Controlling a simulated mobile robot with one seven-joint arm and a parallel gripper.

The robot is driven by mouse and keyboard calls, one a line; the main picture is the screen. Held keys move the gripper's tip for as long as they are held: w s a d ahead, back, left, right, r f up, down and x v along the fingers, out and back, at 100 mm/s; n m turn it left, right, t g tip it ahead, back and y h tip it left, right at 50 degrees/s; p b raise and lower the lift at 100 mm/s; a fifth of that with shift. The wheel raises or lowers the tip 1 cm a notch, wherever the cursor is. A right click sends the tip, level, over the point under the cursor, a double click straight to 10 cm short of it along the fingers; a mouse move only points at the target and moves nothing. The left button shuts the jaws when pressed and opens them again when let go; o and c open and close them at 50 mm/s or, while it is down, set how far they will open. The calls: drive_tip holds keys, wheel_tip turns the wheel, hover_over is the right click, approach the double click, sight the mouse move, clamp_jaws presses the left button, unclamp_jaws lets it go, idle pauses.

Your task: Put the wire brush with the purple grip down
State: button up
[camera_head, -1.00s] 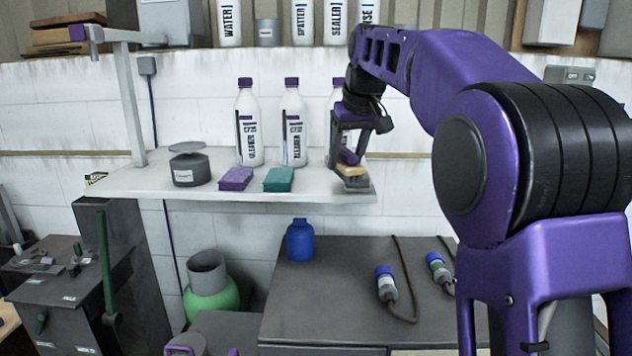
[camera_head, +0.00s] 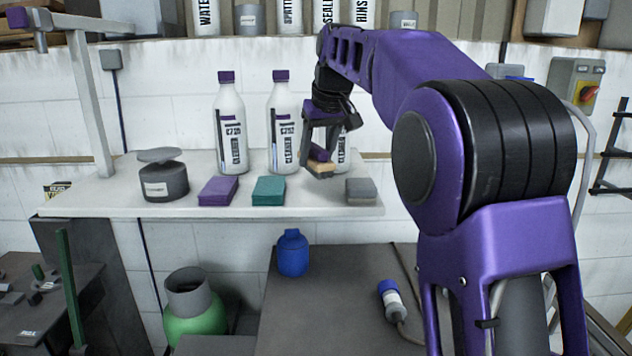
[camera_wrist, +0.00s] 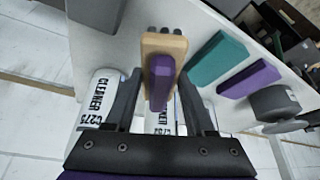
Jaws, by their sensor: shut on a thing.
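The wire brush (camera_head: 319,167) has a pale wooden block, dark bristles and a purple grip. It also shows in the wrist view (camera_wrist: 160,62). My gripper (camera_head: 322,147) is shut on the purple grip (camera_wrist: 160,82), with one finger on each side in the wrist view. The brush is over the right part of the white shelf (camera_head: 110,195), in front of the bottles. I cannot tell whether its bristles touch the shelf. The brush is left of a grey block (camera_head: 361,190) and right of a teal sponge (camera_head: 269,190).
A purple sponge (camera_head: 218,191) and a grey tin (camera_head: 163,182) with a raised lid stand farther left on the shelf. White cleaner bottles (camera_head: 230,127) (camera_head: 284,125) stand at the back, one partly hidden by my gripper. A narrow bare patch lies between teal sponge and grey block.

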sight(317, 172)
drive_tip(key=shift+f+b, duration=0.5)
drive_tip(key=shift+f, duration=2)
drive_tip(key=shift+f, duration=0.1)
drive_tip(key=o, duration=1.2)
drive_tip(key=shift+s+r, duration=0.1)
drive_tip(key=shift+r, duration=0.45)
drive_tip(key=p+v, duration=0.1)
drive_tip(key=v, duration=1)
drive_tip(key=shift+s+d+p, duration=0.1)
drive_tip(key=shift+p, duration=0.3)
